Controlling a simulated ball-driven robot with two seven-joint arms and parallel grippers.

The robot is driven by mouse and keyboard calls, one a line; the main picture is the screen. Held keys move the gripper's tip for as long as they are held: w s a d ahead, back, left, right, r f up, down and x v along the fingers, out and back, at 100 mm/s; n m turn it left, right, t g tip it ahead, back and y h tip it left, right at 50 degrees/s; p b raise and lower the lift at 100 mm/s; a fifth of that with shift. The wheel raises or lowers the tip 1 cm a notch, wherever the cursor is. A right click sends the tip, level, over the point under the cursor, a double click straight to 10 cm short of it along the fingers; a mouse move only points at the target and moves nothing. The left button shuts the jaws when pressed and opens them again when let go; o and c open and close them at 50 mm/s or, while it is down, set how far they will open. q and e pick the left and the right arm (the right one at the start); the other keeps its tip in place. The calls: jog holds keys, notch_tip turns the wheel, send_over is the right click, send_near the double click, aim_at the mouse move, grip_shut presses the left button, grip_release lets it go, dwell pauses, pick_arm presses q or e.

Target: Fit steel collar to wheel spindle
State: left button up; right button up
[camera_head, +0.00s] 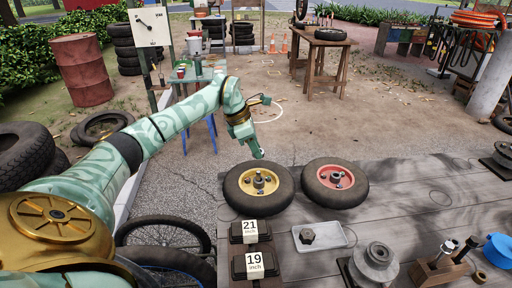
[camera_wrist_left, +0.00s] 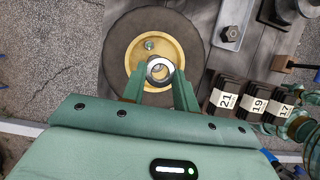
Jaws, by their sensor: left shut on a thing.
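A wheel with a black tyre and yellow hub (camera_head: 244,198) lies flat near the bench's far left corner, its dark spindle (camera_head: 258,182) standing up from the centre. My left gripper (camera_head: 258,154) is above the far side of this wheel, pointing down. In the left wrist view, the gripper (camera_wrist_left: 161,82) is shut on a steel collar (camera_wrist_left: 152,73), a pale ring between the fingertips. The ring appears over the middle of the yellow hub (camera_wrist_left: 137,53).
A second wheel with a red hub (camera_head: 354,197) lies close on the right. A pale tray (camera_head: 334,242) with a dark nut (camera_head: 307,236) and dark blocks labelled 21 (camera_head: 250,228) and 19 (camera_head: 254,264) lie nearer. A grey round fixture (camera_head: 375,262) stands at front right.

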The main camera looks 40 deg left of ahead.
pick_arm(q)
jog(key=b, duration=0.2)
send_over(255, 180)
jog(key=shift+w+f, duration=0.1)
jog(key=shift+f, duration=2.55)
jog(key=shift+p, duration=0.45)
jog(key=shift+f+b, duration=1.1)
jog(key=shift+f, duration=1.15)
jog(key=o, duration=1.5)
jog(key=shift+c, duration=0.2)
